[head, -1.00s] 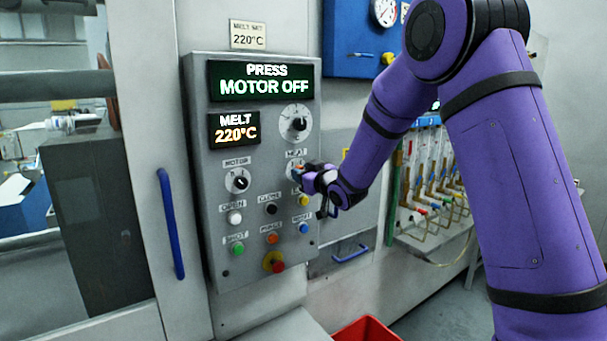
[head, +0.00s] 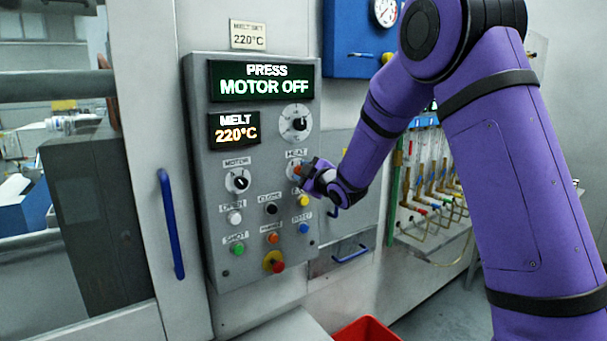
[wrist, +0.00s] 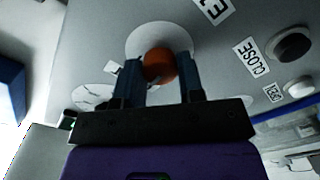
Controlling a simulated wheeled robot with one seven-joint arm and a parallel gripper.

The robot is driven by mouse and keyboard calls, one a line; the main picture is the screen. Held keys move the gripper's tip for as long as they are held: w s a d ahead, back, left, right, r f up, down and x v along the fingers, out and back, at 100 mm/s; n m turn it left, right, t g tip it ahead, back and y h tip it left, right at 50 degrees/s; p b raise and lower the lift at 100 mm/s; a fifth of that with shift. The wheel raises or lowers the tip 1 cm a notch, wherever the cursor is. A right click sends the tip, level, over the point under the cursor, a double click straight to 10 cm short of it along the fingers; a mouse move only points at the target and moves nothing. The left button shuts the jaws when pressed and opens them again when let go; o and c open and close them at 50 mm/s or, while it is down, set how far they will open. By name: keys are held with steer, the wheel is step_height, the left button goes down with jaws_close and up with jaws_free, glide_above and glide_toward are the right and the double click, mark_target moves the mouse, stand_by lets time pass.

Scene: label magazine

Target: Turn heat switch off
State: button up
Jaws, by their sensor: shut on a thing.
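The heat switch (head: 296,170) is an orange-red knob on a pale round dial, under the HEAT label on the grey control panel. My gripper (head: 302,173) reaches it from the right and covers part of it. In the wrist view the orange knob (wrist: 159,65) sits between the two fingers of my gripper (wrist: 158,72), which are shut on it. The knob's pointer mark is hidden, so I cannot tell its setting.
The control panel (head: 213,165) carries a motor switch (head: 238,180), another dial (head: 296,124) and several coloured push buttons. Its displays read PRESS MOTOR OFF (head: 264,80) and MELT 220°C (head: 234,130). A red bin (head: 367,330) stands below.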

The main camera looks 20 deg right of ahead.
steer(key=n, duration=0.5)
steer(key=shift+f+n, duration=0.1)
steer(key=shift+n, duration=0.2)
stand_by(0.5)
steer(key=o, duration=0.9)
steer(key=shift+s, duration=0.1)
steer(key=v, duration=1)
steer(key=shift+s, duration=0.3)
steer(key=shift+d, duration=0.1)
